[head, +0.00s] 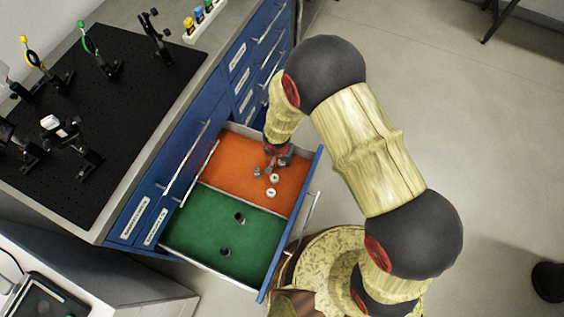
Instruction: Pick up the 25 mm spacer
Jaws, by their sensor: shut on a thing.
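My gripper (276,159) is low in the orange-lined compartment (231,169) of the open drawer, near its far right end. It is shut on a small spacer, which the fingers mostly hide. Small pale metal rings lie close by on the orange lining: one ring (257,171) left of the fingers, another (274,178) just below them in the picture, and a third (271,192) lower still. No size marking is readable, so I cannot tell which is 25 mm. I cannot tell whether the held piece still touches the lining.
The green-lined compartment (190,225) holds two dark cylinders (240,217) (225,251). A thin divider separates the compartments. The blue drawer front (290,236) stands right of them. Left is the bench with a black breadboard (130,95) carrying optics mounts. Open floor (470,120) lies to the right.

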